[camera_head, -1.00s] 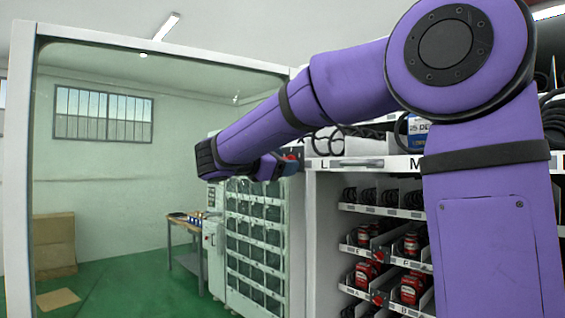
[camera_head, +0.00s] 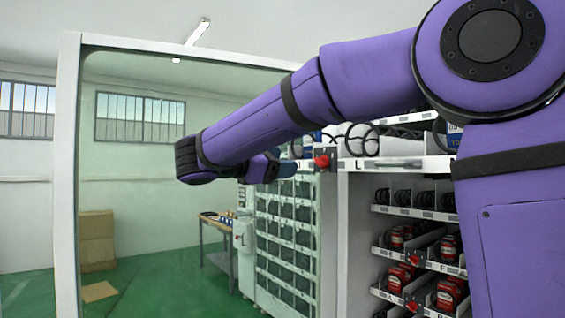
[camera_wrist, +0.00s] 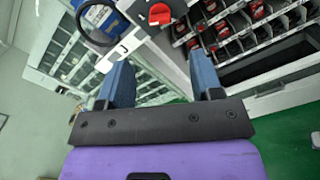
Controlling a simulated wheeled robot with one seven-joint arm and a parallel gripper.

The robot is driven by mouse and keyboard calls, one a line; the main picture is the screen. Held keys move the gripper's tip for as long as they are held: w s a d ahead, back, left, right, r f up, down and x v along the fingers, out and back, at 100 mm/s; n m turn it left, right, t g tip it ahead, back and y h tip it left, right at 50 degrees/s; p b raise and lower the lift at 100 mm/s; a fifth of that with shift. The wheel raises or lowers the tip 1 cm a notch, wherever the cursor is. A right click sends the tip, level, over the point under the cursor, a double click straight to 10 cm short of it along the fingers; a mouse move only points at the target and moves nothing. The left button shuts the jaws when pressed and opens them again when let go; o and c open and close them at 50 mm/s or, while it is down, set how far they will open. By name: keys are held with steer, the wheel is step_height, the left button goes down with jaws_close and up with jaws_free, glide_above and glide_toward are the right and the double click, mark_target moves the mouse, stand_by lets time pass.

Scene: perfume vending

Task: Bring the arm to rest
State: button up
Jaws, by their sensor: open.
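My purple arm stretches across the head view from the right toward the left, in front of the glass panel and the shelf unit. My gripper shows in the wrist view (camera_wrist: 162,80) as two blue fingers held well apart, with nothing between them. In the head view the gripper (camera_head: 272,167) is partly hidden behind the forearm. A red knob (camera_wrist: 160,14) on the white shelf edge lies beyond the fingers in the wrist view; I cannot tell the exact gap. The same knob shows in the head view (camera_head: 321,162).
A shelf unit (camera_head: 352,230) with red items (camera_head: 398,276) and black coils stands at the right. A glass panel in a white frame (camera_head: 68,190) stands at the left. A cabinet of drawers (camera_head: 285,240) and a small table (camera_head: 214,222) are behind. Green floor is open at lower left.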

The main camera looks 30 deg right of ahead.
steer(key=s+d+f+m+g+y, duration=0.1)
steer(key=s+d+f+m+y, duration=0.1)
steer(key=s+d+f+y, duration=0.35)
steer(key=s+d+f+m+y, duration=0.2)
steer(key=s+f+m+y, duration=0.1)
steer(key=s+f, duration=0.4)
steer(key=s+a+f+m+t+y, duration=0.1)
steer(key=s+a+f+m+y, duration=0.1)
steer(key=s+f+m+y, duration=0.2)
steer(key=s+a+f+m+t+y, duration=0.2)
steer(key=s+f+m+y, duration=0.3)
steer(key=s, duration=0.4)
steer(key=shift+a+f, duration=0.35)
steer(key=shift+a, duration=0.05)
